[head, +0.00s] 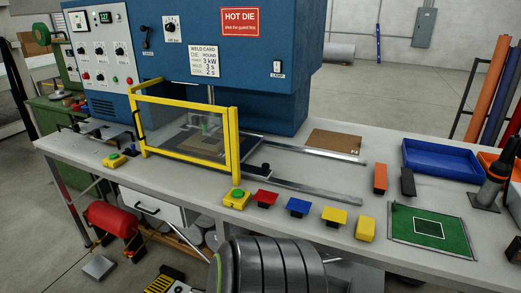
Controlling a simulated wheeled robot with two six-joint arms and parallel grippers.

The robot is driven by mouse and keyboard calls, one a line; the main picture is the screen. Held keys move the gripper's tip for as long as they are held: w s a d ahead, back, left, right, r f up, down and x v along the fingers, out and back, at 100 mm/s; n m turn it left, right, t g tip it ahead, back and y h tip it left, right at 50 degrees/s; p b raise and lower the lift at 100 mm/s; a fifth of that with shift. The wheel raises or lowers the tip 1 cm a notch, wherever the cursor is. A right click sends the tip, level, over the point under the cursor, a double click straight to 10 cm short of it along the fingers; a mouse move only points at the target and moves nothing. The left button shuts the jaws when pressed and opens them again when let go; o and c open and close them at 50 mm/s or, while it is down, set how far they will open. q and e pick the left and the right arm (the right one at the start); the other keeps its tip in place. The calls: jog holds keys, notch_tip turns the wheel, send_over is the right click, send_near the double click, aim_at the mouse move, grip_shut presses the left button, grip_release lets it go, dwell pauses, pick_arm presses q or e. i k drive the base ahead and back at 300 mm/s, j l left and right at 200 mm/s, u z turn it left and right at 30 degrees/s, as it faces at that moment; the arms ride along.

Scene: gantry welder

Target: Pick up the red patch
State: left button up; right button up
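The red patch (265,197) is a small flat red piece on a dark block. It stands near the front edge of the grey workbench (290,160), just right of a yellow box with a green button (236,198). A blue patch (298,206) and a yellow patch (334,215) of similar form stand in a row to its right. Nothing covers the red patch. Neither of my grippers shows in the head view.
The blue welder (205,75) fills the back left, with a yellow-framed guard (185,152) before it. Metal rails (305,190) run behind the patches. Right lie an orange block (380,179), green mat (455,239), blue tray (440,160) and dark upright tool (493,180).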

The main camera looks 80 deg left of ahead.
aim_at(262, 195)
jog(key=u, duration=2.7)
